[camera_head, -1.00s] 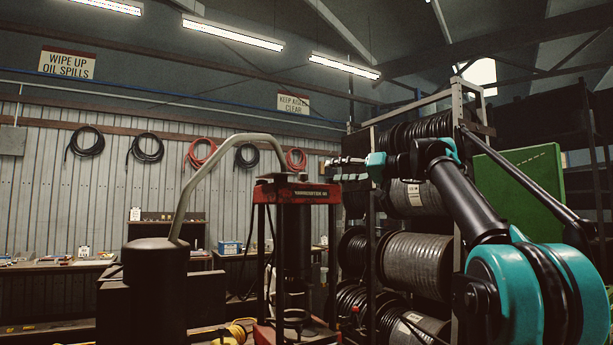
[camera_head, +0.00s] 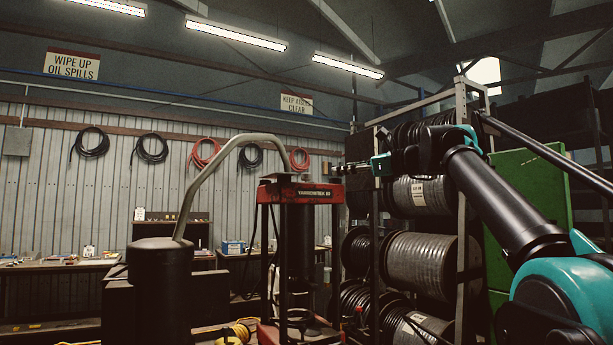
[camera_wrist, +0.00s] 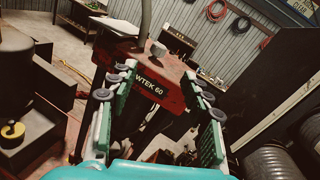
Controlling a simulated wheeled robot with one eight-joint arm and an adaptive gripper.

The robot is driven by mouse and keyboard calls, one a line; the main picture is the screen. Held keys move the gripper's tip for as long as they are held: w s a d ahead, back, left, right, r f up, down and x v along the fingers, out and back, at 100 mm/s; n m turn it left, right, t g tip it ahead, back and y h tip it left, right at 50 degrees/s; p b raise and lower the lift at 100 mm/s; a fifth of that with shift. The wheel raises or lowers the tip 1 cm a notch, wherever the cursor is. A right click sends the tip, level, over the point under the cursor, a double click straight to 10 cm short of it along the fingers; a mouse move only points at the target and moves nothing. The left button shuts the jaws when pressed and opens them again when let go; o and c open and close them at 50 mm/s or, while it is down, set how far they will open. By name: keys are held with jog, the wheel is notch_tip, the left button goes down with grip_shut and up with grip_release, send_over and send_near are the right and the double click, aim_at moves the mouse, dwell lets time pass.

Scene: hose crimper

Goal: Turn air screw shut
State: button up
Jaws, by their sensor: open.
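The red crimper press (camera_head: 301,192) stands in the middle of the head view, with black columns below its red head. In the wrist view its red head (camera_wrist: 172,88), marked with part of a name ending in "TEK 60", lies beyond and between my open fingers. A small grey knob-like part (camera_wrist: 157,48) sits on top of the head; I cannot tell for sure that it is the air screw.
A black cylinder (camera_head: 160,290) with a bent grey pipe (camera_head: 205,180) stands left of the press. A rack of hose reels (camera_head: 425,260) is close on the right, behind my arm. Benches (camera_head: 50,262) line the back wall.

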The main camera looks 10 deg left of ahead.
aim_at(306, 178)
jog(key=w+a+m, duration=0.1)
jog(key=w+a, duration=0.2)
jog(key=a, duration=0.1)
jog(key=w+a+m, duration=0.1)
jog(key=w+a, duration=0.3)
jog(key=w+a+m, duration=0.1)
jog(key=w+a, duration=0.2)
jog(key=a, duration=0.2)
jog(key=shift+w, duration=0.35)
jog(key=shift+c, duration=0.4)
grip_shut()
jog(key=shift+w+d+n+g+y, duration=0.1)
jog(key=shift+w+n+g+y, duration=0.05)
jog(key=shift+n+g+y, duration=1.45)
jog(key=shift+n+g, duration=0.5)
jog(key=shift+g, duration=0.8)
